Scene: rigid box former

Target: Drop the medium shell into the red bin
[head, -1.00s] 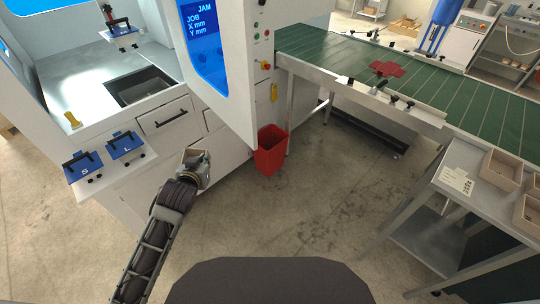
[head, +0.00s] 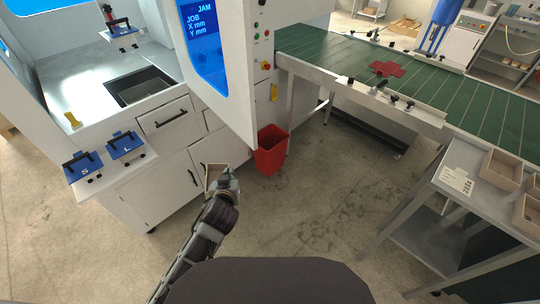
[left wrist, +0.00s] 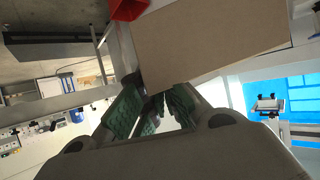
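The shell, an open tan box (head: 213,172), is in my left gripper (head: 226,186), in front of the white machine's lower doors. In the left wrist view, the shell's flat tan side (left wrist: 210,42) fills the upper middle, and the green-padded fingers (left wrist: 155,108) close at its near edge. The red bin (head: 270,152) stands open on the floor against the machine, right of and beyond the held shell. Part of the bin (left wrist: 128,9) shows at the top of the left wrist view, beside the shell. My right gripper is not in view.
A grey cart (head: 462,165) with tan boxes (head: 500,170) stands at right. A green conveyor (head: 440,85) carries a red cross-shaped blank (head: 387,69). Blue handled blocks marked S (head: 84,166) and L (head: 125,145) sit on the left shelf. The middle floor is clear.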

